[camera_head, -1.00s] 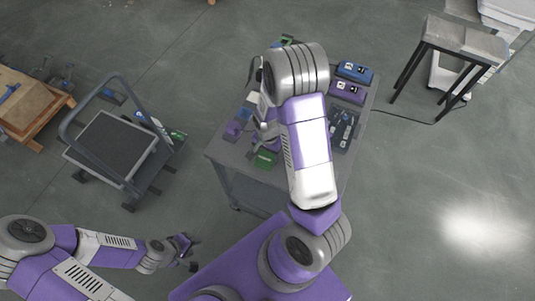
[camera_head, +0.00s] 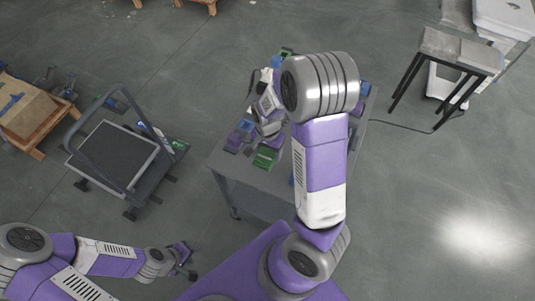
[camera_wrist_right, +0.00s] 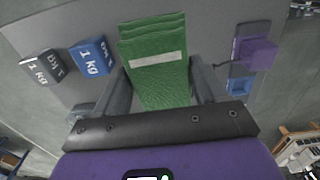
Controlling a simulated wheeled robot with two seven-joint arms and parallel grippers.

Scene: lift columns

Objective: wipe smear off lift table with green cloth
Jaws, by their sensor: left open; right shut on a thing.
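The green cloth (camera_wrist_right: 155,58) is folded in layers with a pale band across it in the right wrist view. My right gripper (camera_wrist_right: 162,88) has a finger on each side of it and is shut on it. The lift table (camera_head: 225,167) has a grey top with several items on it. My right arm hides much of that top in the head view, with the right gripper low over its left part. No smear can be made out. My left gripper (camera_head: 186,260) is open and empty, over the floor left of the table.
Blue (camera_wrist_right: 93,55) and dark (camera_wrist_right: 45,68) 1 kg blocks are left of the cloth; a purple device (camera_wrist_right: 257,54) is at right. A green item (camera_head: 265,158) lies near the table's front-left edge. A wheeled cart (camera_head: 118,155) stands left, a small table (camera_head: 460,50) back right.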

